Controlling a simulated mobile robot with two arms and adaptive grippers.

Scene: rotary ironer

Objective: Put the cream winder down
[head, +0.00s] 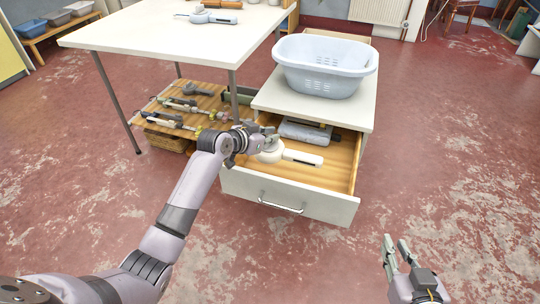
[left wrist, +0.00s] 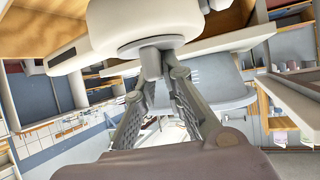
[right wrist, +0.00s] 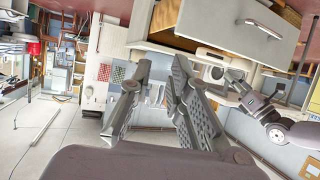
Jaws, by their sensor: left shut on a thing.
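The cream winder (head: 270,156), a round body with a pale bar-shaped arm with a dark slot, is at the open drawer (head: 288,196) in the head view. My left gripper (head: 262,141) is shut on its small stem. In the left wrist view the winder's round body (left wrist: 145,20) fills the top, with the stem between the fingertips (left wrist: 153,78). I cannot tell whether the winder touches the drawer floor. My right gripper (head: 396,250) is open and empty, away from the drawer at lower right; its parted fingers show in the right wrist view (right wrist: 160,80).
A grey-blue packet (head: 306,132) lies at the back of the drawer. A pale basket (head: 325,66) stands on the cabinet (head: 360,112). A low wooden shelf (head: 165,98) with tools sits left of the cabinet.

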